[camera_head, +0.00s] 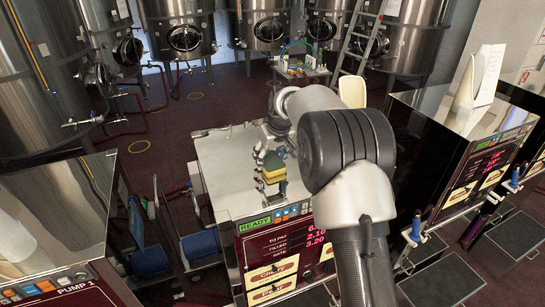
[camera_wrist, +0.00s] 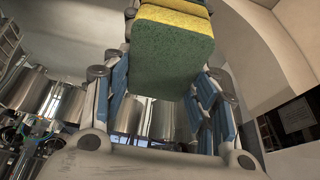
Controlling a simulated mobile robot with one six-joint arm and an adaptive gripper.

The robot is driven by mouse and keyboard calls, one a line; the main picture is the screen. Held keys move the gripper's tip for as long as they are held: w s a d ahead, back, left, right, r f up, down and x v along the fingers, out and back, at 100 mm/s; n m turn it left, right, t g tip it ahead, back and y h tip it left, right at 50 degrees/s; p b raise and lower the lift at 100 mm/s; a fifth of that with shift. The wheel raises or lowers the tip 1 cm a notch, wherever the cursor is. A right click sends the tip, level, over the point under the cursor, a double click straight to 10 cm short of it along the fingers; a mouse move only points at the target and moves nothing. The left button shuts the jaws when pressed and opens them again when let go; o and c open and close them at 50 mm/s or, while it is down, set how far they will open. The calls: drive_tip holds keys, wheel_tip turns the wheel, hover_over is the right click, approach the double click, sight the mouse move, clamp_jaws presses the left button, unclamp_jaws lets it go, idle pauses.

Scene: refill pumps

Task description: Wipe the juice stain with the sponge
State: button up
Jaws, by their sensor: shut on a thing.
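A green and yellow sponge (camera_head: 271,174) shows above the front part of the middle pump's metal top (camera_head: 222,165). My gripper (camera_head: 273,158) is shut on it. In the wrist view the sponge (camera_wrist: 172,58) fills the space between the two blue-padded fingers of my gripper (camera_wrist: 165,75), with its green face toward the camera and its yellow layer at the upper edge. I cannot tell whether the sponge touches the pump top. No juice stain can be made out in either view; my arm and the sponge cover part of the pump top.
The middle pump has a lit front panel (camera_head: 285,250). Another pump top (camera_head: 458,108) stands at the right, and one (camera_head: 60,205) at the left. Steel tanks (camera_head: 180,30) and a ladder (camera_head: 357,35) are at the back.

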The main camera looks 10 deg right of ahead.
drive_tip(key=shift+s+f, duration=0.1)
drive_tip(key=shift+f, duration=0.05)
wheel_tip(320, 180, up, 5)
drive_tip(key=p, duration=0.3)
drive_tip(key=shift+r, duration=0.65)
drive_tip(key=shift+r, duration=1.5)
drive_tip(key=shift+f, duration=0.1)
